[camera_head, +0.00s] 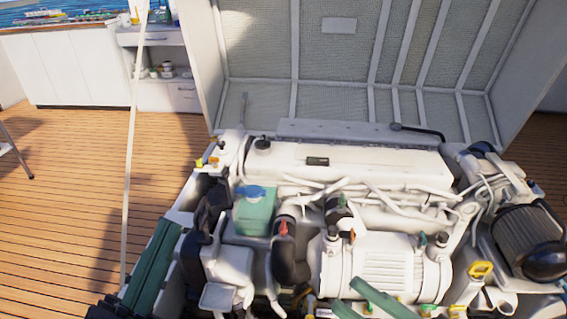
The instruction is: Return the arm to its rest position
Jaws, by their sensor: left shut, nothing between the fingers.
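My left gripper (168,230) is at the lower left, beside the left edge of the engine bay. Its two long green fingers point up and right; they lie together, shut and empty. Its black body shows at the bottom edge. My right gripper (346,293) is at the bottom, in front of the white engine cylinder. Its two green fingers point up and left with a gap between them; the rest of it is cut off by the frame. The engine (345,160) is exposed under the raised hatch (345,55).
A green reservoir with a blue cap (254,214) stands at the engine's left. A black round filter (527,240) is at the right. A thin white strut (129,170) rises left of the engine. White cabinets (80,68) stand behind.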

